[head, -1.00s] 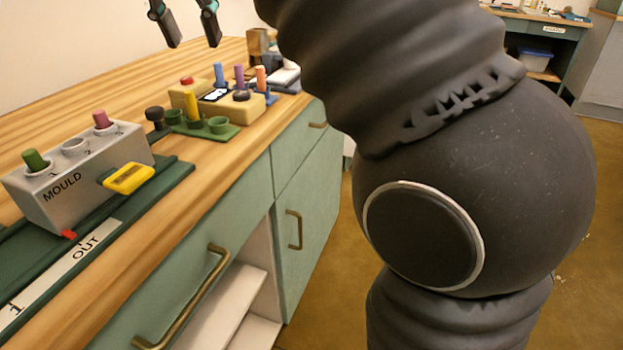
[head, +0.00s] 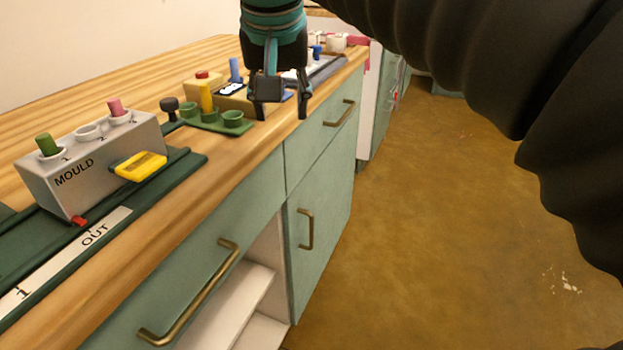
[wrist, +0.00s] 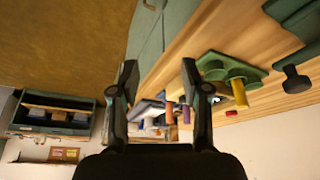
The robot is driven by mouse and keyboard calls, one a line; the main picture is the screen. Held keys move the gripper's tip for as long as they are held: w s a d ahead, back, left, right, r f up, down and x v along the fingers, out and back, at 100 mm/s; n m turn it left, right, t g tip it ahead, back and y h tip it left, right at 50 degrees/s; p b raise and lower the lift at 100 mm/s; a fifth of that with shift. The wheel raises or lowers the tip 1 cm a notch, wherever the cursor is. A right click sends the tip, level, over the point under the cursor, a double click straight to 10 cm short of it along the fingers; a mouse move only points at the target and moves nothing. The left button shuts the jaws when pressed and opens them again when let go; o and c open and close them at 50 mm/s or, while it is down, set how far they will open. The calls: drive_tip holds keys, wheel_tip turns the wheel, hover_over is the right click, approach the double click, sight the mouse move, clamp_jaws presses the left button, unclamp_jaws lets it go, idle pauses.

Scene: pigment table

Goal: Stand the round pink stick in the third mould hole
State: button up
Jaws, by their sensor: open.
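The round pink stick (head: 115,107) stands upright in the third hole of the grey mould (head: 95,165) in the head view. A green stick (head: 47,145) stands in hole one, and the middle hole (head: 88,132) looks empty. My gripper (head: 281,108) is open and empty, well to the right of the mould, near the counter's front edge. In the wrist view my gripper (wrist: 159,68) shows its two fingers spread, with nothing held between them. The mould and pink stick do not show in the wrist view.
A green rack (head: 240,128) with a yellow stick (head: 206,98) stands between mould and gripper; it also shows in the wrist view (wrist: 215,66). A yellow block (head: 140,166) lies before the mould. A blue stick (head: 235,70) stands behind. Open floor (head: 430,230) lies right.

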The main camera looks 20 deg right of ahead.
drive_tip(key=s+d+f, duration=0.2)
drive_tip(key=s+f, duration=0.1)
drive_tip(key=f, duration=0.3)
drive_tip(key=s+d+f+n+b, duration=0.1)
drive_tip(key=s+d+f, duration=0.2)
drive_tip(key=f, duration=0.3)
drive_tip(key=shift+f+t+y, duration=0.2)
drive_tip(key=shift+t+y, duration=0.1)
drive_tip(key=shift+y, duration=0.1)
drive_tip(key=shift+a+n, duration=0.1)
drive_tip(key=shift+n, duration=0.2)
